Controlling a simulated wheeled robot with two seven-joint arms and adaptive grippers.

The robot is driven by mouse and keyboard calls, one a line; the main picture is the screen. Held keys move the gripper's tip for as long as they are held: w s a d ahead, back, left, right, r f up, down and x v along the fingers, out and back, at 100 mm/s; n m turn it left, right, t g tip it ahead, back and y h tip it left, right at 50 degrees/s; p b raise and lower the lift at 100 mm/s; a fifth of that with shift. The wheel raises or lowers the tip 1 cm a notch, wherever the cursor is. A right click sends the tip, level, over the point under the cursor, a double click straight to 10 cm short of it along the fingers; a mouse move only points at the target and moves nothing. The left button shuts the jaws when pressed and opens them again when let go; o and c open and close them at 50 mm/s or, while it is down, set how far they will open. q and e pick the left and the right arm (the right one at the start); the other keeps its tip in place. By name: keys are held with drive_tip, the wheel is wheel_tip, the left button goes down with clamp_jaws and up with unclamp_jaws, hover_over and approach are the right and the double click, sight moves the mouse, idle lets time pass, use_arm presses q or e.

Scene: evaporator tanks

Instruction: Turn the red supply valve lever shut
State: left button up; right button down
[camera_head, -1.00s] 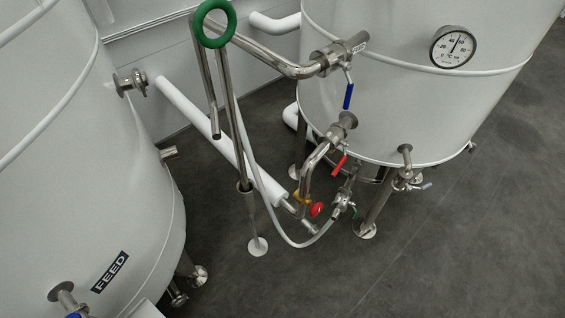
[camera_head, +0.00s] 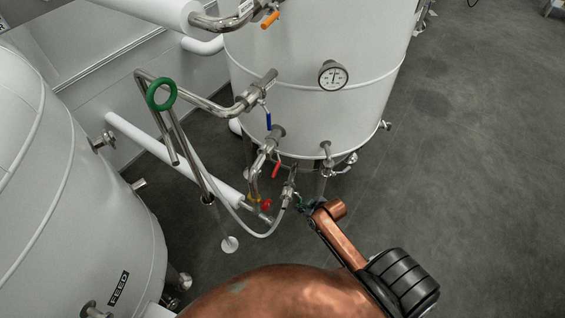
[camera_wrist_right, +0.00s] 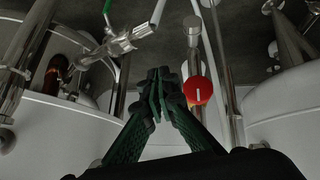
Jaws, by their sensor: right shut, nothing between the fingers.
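The red lever (camera_head: 276,170) hangs slanted from a steel valve on the pipe at the lower front of the right-hand tank, below a blue lever (camera_head: 268,121). My right gripper (camera_head: 303,204) is small and dark in the head view, below and right of the red lever and apart from it. In the right wrist view its green-black fingers (camera_wrist_right: 158,82) are together and empty. A round red knob (camera_wrist_right: 197,91) appears just right of them; it also shows in the head view (camera_head: 266,205). I cannot make out the red lever in the wrist view. My left gripper is not in view.
A white hose (camera_head: 262,235) loops below the valves. A green ring handle (camera_head: 161,94) tops the steel pipework to the left. The FEED tank (camera_head: 75,215) stands at left, and a dial gauge (camera_head: 333,75) is on the right-hand tank (camera_head: 300,110). The floor (camera_head: 470,150) at right is clear.

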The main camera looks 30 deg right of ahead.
drive_tip(key=w+a+r+n+t+y+p, duration=0.1)
drive_tip(key=w+r+p, duration=0.2)
drive_tip(key=r, duration=0.9)
drive_tip(key=w+r+n+t+p, duration=0.1)
drive_tip(key=w+r+n+p, duration=0.2)
drive_tip(key=r, duration=0.8)
drive_tip(key=m+p, duration=0.1)
hover_over(276, 168)
drive_tip(key=s+a, duration=0.2)
drive_tip(key=s, duration=0.1)
wheel_tip(276, 168, down, 6)
drive_tip(key=f, duration=0.1)
drive_tip(key=d+f, duration=0.1)
drive_tip(key=f, duration=0.1)
drive_tip(key=shift+d+f, duration=0.2)
drive_tip(key=shift+f, duration=0.05)
drive_tip(key=shift+f, duration=0.1)
